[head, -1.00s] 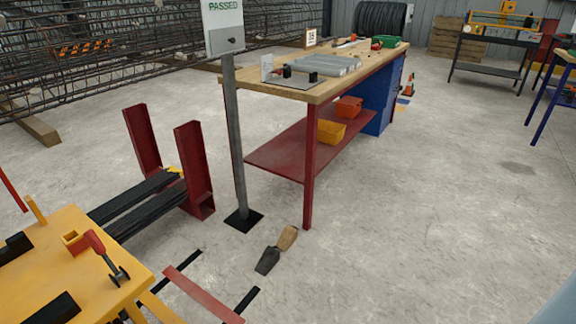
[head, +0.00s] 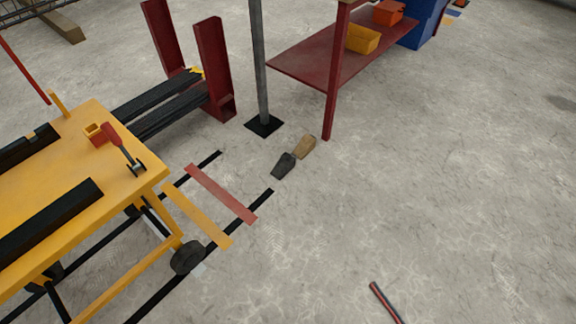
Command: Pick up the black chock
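The black chock (head: 284,166) lies on the concrete floor in the middle of the head view. A tan, wood-coloured chock (head: 305,147) lies just behind it to the right, touching it or very close. Neither of my grippers shows in the view, and nothing covers the black chock.
A yellow wheeled cart (head: 75,190) stands at the left. Red and orange strips (head: 222,194) lie near its wheel. A grey post (head: 260,70) and a red bench leg (head: 334,85) stand behind the chocks. A red-and-black bar (head: 384,301) lies at the bottom. Floor at right is clear.

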